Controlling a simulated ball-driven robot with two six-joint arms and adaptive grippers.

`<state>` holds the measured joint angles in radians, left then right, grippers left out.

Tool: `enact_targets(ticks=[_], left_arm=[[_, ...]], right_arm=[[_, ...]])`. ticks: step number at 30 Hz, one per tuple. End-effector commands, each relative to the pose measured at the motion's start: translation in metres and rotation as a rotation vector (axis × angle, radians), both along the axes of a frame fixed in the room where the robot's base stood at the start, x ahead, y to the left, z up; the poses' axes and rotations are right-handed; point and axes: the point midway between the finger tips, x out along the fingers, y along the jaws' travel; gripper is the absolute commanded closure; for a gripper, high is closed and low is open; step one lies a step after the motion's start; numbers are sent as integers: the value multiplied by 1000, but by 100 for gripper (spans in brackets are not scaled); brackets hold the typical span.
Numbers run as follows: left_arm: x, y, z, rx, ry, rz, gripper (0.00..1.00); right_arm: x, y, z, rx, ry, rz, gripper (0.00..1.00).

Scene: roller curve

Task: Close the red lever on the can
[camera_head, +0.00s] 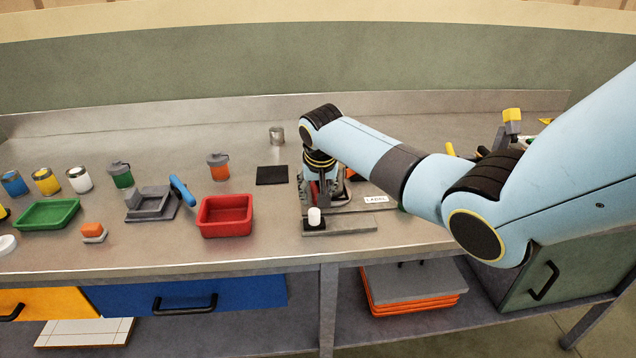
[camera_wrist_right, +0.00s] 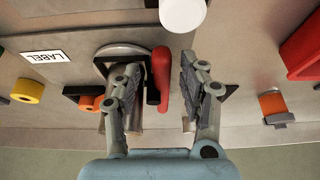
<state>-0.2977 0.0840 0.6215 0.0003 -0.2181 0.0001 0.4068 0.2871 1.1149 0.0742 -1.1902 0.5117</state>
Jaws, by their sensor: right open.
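The red lever (camera_wrist_right: 161,75) stands out beside the grey metal can (camera_wrist_right: 118,48) in the right wrist view. My right gripper (camera_wrist_right: 158,68) is open, with one finger on each side of the lever. Its left finger covers part of the can, and I cannot tell whether either finger touches the lever. In the head view my right gripper (camera_head: 322,193) reaches down over the can's place and hides most of the can and lever. My left gripper is in neither view.
A dark mat (camera_head: 272,175) and a metal cup (camera_head: 277,136) lie behind.

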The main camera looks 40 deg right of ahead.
Motion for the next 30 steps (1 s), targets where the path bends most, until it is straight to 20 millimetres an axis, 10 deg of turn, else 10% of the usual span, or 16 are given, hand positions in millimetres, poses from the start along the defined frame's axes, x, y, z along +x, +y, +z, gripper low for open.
enact_targets(ticks=[18, 30], left_arm=[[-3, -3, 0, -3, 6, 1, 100], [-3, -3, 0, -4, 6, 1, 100]], right_arm=[[-34, 22, 99, -1, -2, 0, 58], [-37, 24, 108, -1, 0, 0, 58]])
